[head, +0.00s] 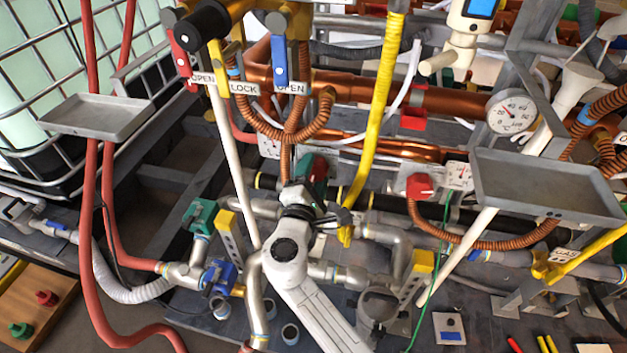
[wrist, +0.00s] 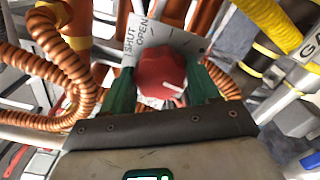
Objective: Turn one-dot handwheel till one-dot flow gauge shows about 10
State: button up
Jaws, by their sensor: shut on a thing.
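A red handwheel (wrist: 158,70) with a white pointer mark sits in front of a white plate (wrist: 186,40) lettered SHUT and OPEN. The white mark points to the lower right in the wrist view. My gripper (wrist: 162,82) has its green fingers on both sides of this handwheel and is shut on it. In the head view my gripper (head: 315,174) is partly hidden by my wrist, and the held handwheel is mostly covered. A small white plate (head: 458,175) with red marks, perhaps a gauge, is to the right; its reading is too small. I cannot make out any dot.
Another red handwheel (head: 419,186) is right of my gripper. A round white dial (head: 511,113) is at the right. A grey tray (head: 545,188) juts out below it. A yellow hose (head: 376,110) and ribbed copper hoses (wrist: 45,60) run close to my gripper.

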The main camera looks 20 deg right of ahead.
jog(key=shift+f+m+b, duration=0.15)
jog(key=shift+m+b, duration=1.4)
jog(key=shift+m, duration=0.05)
jog(key=o, duration=1.1)
jog(key=shift+c, duration=0.2)
jog(key=p+v, duration=0.1)
jog(key=v, duration=1)
jog(key=shift+p, duration=0.35)
